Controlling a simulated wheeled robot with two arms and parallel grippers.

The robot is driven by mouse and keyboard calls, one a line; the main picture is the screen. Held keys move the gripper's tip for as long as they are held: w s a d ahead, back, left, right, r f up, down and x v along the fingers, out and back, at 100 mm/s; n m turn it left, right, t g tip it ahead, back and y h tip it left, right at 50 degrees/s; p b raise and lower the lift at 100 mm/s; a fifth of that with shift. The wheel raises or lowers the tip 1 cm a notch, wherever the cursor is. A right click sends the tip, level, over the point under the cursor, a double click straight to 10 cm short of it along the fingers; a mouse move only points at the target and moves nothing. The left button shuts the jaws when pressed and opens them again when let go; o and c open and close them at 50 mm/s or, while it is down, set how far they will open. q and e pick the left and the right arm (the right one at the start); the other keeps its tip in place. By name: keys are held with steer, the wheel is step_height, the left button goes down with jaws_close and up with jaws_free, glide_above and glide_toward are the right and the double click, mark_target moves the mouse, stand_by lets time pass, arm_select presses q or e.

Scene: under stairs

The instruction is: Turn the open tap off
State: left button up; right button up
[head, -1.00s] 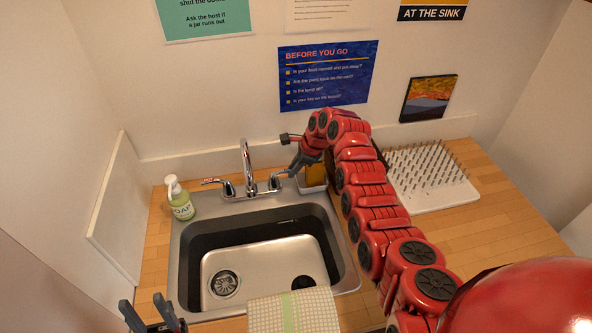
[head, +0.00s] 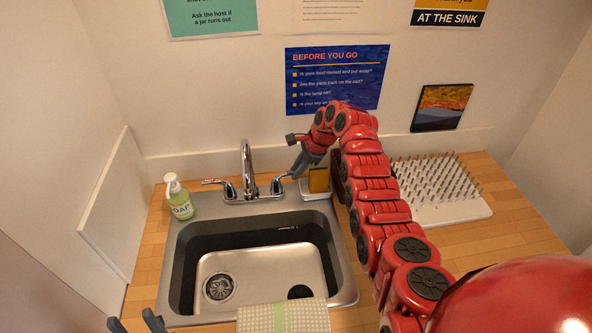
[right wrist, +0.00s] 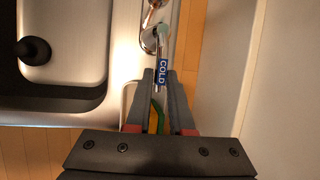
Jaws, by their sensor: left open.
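The chrome tap (head: 247,165) stands behind the sink, with a handle on each side. The left handle (head: 217,183), with a red mark, points left. The right handle (head: 279,184) points right and back; in the right wrist view this handle (right wrist: 162,70) has a blue COLD label. I cannot make out a water stream. My right gripper (head: 297,174) is at the cold handle's outer end, with one finger on each side of it; contact is unclear. My left gripper (head: 134,323) is open and empty at the lower left edge, partly cut off.
A soap bottle (head: 178,198) stands left of the tap. A yellow sponge (head: 319,180) in a white holder (head: 315,194) is just right of my right gripper. A drying rack (head: 440,213) is further right. A cloth (head: 283,317) hangs at the sink's (head: 346,285) front edge.

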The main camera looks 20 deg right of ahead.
steer(key=o, duration=0.4)
steer(key=shift+o, duration=0.2)
steer(key=p+v, duration=1)
steer(key=v, duration=0.7)
steer(key=shift+r, duration=0.2)
steer(key=shift+d, duration=0.1)
